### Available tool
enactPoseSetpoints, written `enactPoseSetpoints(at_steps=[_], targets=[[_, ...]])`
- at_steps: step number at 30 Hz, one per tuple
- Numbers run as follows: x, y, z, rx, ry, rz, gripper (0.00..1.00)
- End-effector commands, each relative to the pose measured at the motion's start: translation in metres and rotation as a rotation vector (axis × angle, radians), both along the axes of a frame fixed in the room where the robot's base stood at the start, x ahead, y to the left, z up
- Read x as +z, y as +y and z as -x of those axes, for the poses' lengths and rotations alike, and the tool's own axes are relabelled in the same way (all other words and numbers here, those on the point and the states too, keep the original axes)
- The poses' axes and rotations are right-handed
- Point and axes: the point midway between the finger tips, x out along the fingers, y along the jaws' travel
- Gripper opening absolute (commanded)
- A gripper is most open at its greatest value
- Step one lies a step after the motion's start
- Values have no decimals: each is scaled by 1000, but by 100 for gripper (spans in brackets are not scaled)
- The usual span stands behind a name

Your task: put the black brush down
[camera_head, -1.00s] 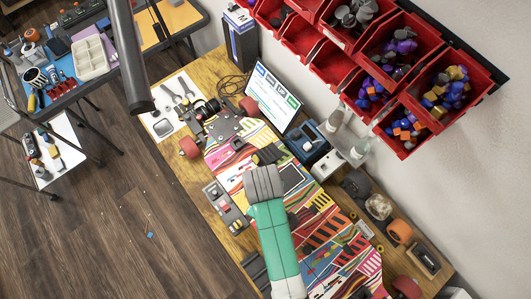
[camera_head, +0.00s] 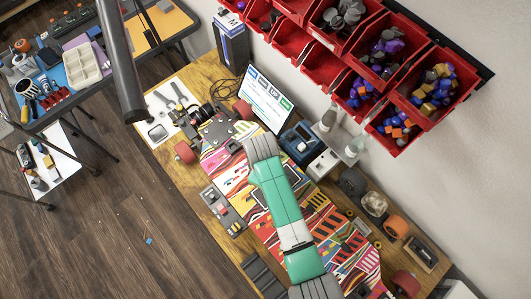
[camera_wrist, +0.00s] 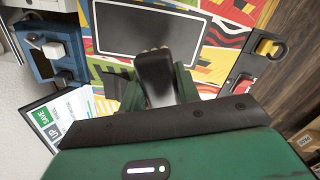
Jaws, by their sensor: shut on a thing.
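My gripper (camera_wrist: 155,90) is shut on the black brush (camera_wrist: 156,74), which stands out between the green fingers in the wrist view. Pale bristle tips show at its far end. The brush is over the colourful skateboard deck (camera_wrist: 215,50), beside a dark rectangular patch (camera_wrist: 145,32) on it. I cannot tell whether the brush touches the deck. In the head view my green and white arm reaches over the deck (camera_head: 310,205), and its grey wrist hides the brush and fingertips.
A tilted screen (camera_head: 265,98) and a blue device (camera_head: 300,143) stand along the wall side. A grey holder (camera_head: 222,208) lies on the near side of the wooden bench (camera_head: 180,185). Red bins (camera_head: 325,65) hang above. A white tool mat (camera_head: 160,112) lies at the far end.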

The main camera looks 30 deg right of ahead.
Motion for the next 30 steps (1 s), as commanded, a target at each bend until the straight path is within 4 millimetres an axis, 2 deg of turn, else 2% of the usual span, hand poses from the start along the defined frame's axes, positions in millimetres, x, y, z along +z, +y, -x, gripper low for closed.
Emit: enactPoseSetpoints(at_steps=[15,16,19,27,30], targets=[[-12,0,0,0,0,0,7],[-12,0,0,0,1,1,34],[-12,0,0,0,0,0,54],[-11,0,0,0,0,0,54],[1,-1,-1,-1,-3,1,54]])
